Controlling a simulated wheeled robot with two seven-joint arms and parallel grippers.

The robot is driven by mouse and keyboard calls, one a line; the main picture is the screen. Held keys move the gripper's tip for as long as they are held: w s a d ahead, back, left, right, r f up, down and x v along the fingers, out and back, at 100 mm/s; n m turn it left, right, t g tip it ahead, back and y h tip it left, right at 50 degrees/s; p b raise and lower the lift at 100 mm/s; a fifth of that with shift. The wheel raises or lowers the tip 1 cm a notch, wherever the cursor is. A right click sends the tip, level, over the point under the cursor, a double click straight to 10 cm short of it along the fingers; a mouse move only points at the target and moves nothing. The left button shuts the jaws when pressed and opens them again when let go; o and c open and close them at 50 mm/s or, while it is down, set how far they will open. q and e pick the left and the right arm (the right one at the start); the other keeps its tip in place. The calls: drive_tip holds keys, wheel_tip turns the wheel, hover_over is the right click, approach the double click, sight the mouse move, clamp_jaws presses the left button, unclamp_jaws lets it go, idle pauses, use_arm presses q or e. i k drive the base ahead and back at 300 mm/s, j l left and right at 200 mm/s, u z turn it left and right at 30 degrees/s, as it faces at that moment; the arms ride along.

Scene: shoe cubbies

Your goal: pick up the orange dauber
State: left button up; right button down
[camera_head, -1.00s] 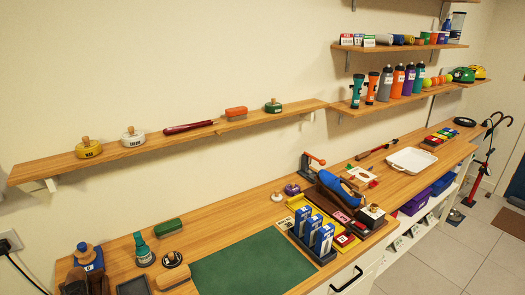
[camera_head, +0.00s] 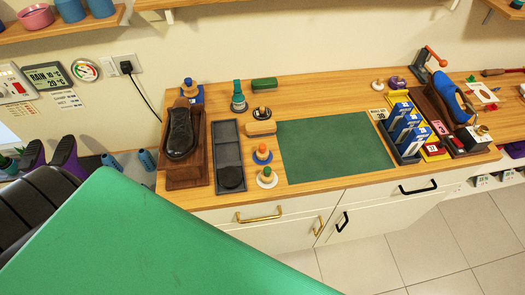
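The orange dauber (camera_head: 263,154) is a small piece with a pale knob on top and an orange band, on the wooden bench left of the green mat's near half. A similar dauber with a green band (camera_head: 267,178) stands just in front of it, close to the bench's front edge. Neither of my grippers is in view, so nothing is seen near or touching the dauber.
Left of the daubers lie a grey tray (camera_head: 227,143) and a dark shoe (camera_head: 181,131) on a wooden stand. A tan brush (camera_head: 262,128) lies behind. The green mat (camera_head: 334,147) is bare. A large green surface, unclear what, covers the lower left foreground.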

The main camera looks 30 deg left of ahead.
sight(261, 153)
drive_tip(key=u, duration=1.15)
